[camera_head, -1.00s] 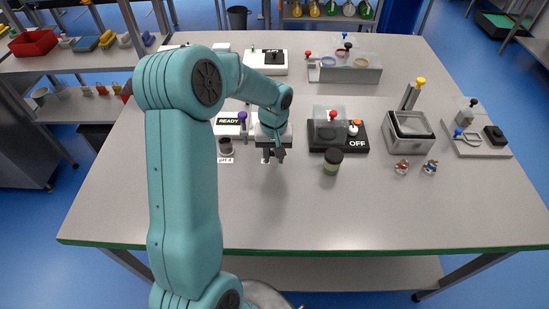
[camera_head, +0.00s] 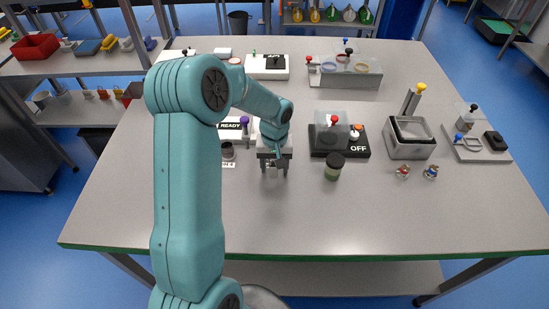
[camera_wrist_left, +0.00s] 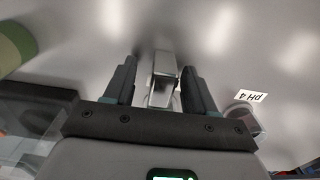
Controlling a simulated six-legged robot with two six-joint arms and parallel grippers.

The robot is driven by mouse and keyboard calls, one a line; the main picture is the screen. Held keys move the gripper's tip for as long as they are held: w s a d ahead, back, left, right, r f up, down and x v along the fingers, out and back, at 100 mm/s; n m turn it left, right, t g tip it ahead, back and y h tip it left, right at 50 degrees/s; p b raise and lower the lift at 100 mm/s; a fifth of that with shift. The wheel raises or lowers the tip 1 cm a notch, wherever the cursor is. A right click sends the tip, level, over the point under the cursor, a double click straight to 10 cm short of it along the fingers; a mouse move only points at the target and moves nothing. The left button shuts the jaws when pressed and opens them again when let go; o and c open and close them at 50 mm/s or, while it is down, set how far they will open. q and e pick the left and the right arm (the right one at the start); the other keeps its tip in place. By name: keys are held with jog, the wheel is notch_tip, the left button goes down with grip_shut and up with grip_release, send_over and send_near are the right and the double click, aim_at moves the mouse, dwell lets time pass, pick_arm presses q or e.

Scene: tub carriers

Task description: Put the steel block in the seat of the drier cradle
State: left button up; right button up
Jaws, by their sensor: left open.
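The steel block (camera_wrist_left: 164,72) shows in the left wrist view as a shiny upright bar between the two fingers of my left gripper (camera_wrist_left: 159,88). The fingers are open, one on each side of the block, with a clear gap on the left and little or none visible on the right. In the head view my left gripper (camera_head: 274,170) points down over the front middle of the table, and I cannot make out the block there. I cannot tell for sure which device is the drier cradle. My right gripper is not in view.
A READY device (camera_head: 231,134) is partly behind my arm. A dark cup (camera_head: 227,150) by a pH 4 label stands left of the gripper, a green jar (camera_head: 334,168) right. An OFF device (camera_head: 357,148) and a steel basin (camera_head: 409,150) stand further right. The table front (camera_head: 330,215) is clear.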

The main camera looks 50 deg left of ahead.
pick_arm(q)
jog(key=shift+a+r, duration=0.1)
jog(key=shift+r, duration=0.5)
notch_tip(320, 180, up, 16)
jog(key=b, duration=0.2)
jog(key=f, duration=0.3)
jog(key=f+p, duration=0.1)
jog(key=f, duration=0.6)
jog(key=shift+s+d+f, duration=0.1)
jog(key=shift+d+f, duration=0.15)
jog(key=shift+f, duration=0.1)
notch_tip(320, 180, down, 5)
jog(key=shift+a+r+p, duration=0.15)
jog(key=shift+r+p, duration=0.05)
jog(key=shift+p, duration=0.8)
jog(key=shift+f, duration=0.45)
grip_shut()
